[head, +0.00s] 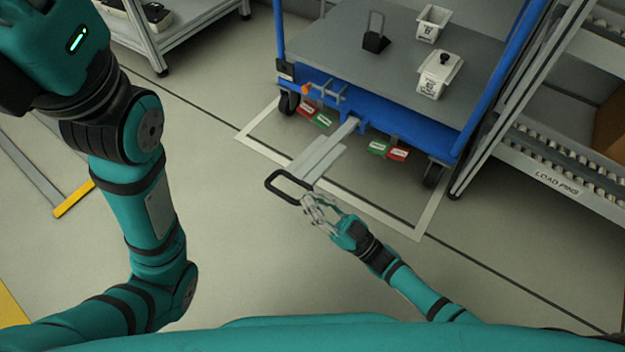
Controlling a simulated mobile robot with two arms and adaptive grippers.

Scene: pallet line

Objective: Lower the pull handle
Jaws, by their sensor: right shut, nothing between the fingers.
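The pull handle (289,187) is a dark loop at the end of a grey bar (330,150). The bar comes out from the front of a blue cart (375,107) and reaches toward me above the floor. My right gripper (312,203) is at the near right side of the loop, very close to it. Its fingers are shut with nothing between them; I cannot tell whether they touch the loop. My left arm fills the left side of the head view, and its gripper is out of the picture.
White bins (440,75) and a black holder (375,38) stand on the cart's grey deck (330,45). Red and green pedals sit low at its front. The floor around the handle is clear.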

